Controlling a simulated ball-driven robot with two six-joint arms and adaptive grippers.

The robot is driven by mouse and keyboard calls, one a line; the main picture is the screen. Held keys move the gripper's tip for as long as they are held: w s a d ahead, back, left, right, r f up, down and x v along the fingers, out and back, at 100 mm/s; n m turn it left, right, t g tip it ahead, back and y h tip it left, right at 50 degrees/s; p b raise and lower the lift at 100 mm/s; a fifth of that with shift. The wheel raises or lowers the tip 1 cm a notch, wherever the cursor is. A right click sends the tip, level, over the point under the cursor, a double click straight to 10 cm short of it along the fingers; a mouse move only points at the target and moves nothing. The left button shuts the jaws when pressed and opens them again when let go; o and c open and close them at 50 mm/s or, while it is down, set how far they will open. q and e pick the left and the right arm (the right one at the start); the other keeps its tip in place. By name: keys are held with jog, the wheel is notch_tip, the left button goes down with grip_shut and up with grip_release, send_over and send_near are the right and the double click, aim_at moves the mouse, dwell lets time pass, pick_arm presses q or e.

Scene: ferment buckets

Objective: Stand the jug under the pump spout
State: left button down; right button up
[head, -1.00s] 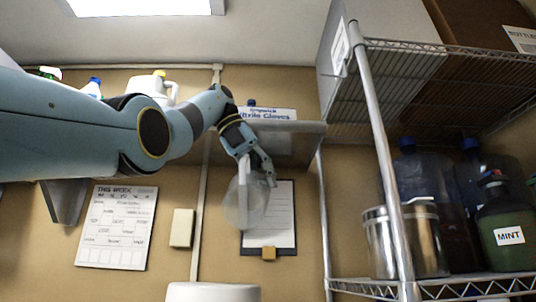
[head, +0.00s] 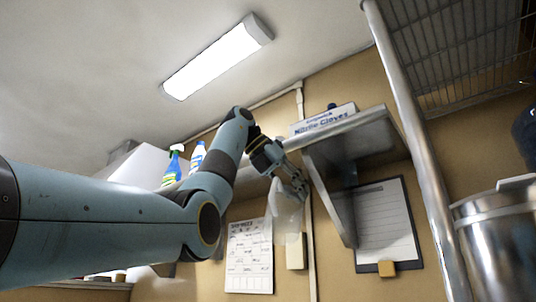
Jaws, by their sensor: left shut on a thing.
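My left gripper (head: 296,182) is shut on a pale, translucent jug (head: 288,212). The jug hangs below the fingers in front of the tan wall, just left of the shelf bracket. It looks tilted, and part of it is hidden behind the fingers. The pump spout cannot be made out in this view. My right gripper is not in view.
A clipboard (head: 386,225) and a weekly chart (head: 248,256) hang below. A rack post (head: 420,150) and a steel pot (head: 505,243) stand at right.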

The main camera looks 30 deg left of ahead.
pick_arm(q)
jog(key=s+a, duration=0.1)
jog(key=s+a+r+m+t+p, duration=0.1)
jog(key=s, duration=0.1)
jog(key=s+a+t, duration=0.1)
jog(key=s, duration=0.1)
jog(key=shift+s+a+r+m+p, duration=0.1)
jog(key=shift+a+r+m+p, duration=0.1)
jog(key=shift+r+m+p, duration=0.1)
jog(key=s+d+f+m+t+h+p, duration=0.1)
jog(key=s+d, duration=0.5)
jog(key=s, duration=0.6)
jog(key=f+m+h+p, duration=0.1)
jog(key=m+h, duration=0.1)
jog(key=m, duration=0.1)
jog(key=shift+f+t+h, duration=0.2)
jog(key=shift+t+h, duration=0.1)
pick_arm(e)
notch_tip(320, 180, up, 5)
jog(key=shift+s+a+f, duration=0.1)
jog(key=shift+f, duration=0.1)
pick_arm(q)
jog(key=shift+f, duration=0.1)
